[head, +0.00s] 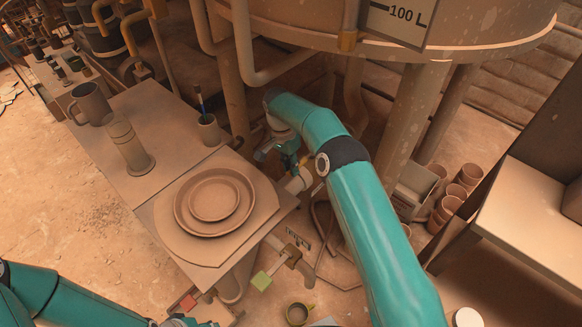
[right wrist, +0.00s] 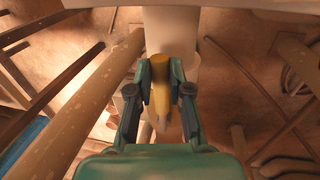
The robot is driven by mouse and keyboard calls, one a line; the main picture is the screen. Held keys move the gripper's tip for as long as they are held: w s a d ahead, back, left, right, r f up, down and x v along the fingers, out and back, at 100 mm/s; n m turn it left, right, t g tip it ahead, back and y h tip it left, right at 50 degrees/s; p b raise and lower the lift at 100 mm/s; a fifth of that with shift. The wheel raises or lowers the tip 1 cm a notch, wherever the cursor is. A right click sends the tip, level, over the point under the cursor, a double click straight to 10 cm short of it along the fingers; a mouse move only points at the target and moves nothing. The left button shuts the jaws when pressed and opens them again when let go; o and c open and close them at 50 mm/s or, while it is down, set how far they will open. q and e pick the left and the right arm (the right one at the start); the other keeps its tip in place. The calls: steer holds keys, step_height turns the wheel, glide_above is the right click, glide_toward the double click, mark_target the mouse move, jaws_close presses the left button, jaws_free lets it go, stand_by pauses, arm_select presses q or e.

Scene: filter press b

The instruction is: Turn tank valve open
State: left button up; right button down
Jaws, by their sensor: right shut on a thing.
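The tank (head: 300,28) is a large round tan vessel at the top of the head view. Its valve shows as a pale pipe fitting (head: 298,184) below the tank, beside the table corner. In the right wrist view a pale pipe (right wrist: 170,30) comes down from above, with the yellow valve handle (right wrist: 160,75) in front of it. My right gripper (right wrist: 161,92) has a finger on each side of the handle and is shut on it. In the head view my right gripper (head: 292,168) is partly hidden by its own wrist. My left arm is at the bottom left; its fingers are not clear.
A table (head: 150,195) left of the valve holds round plates (head: 214,198), a mug (head: 90,103), a cylinder (head: 128,145) and a brush cup (head: 209,130). Tank legs (head: 415,110) stand close to my right arm. Stacked pots (head: 450,195) lie right.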

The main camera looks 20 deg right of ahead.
steer(key=shift+w, duration=0.15)
stand_by(0.3)
steer(key=c, duration=1.1)
jaws_free()
steer(key=shift+r, duration=0.1)
step_height(320, 180, up, 10)
steer(key=shift+f, duration=0.15)
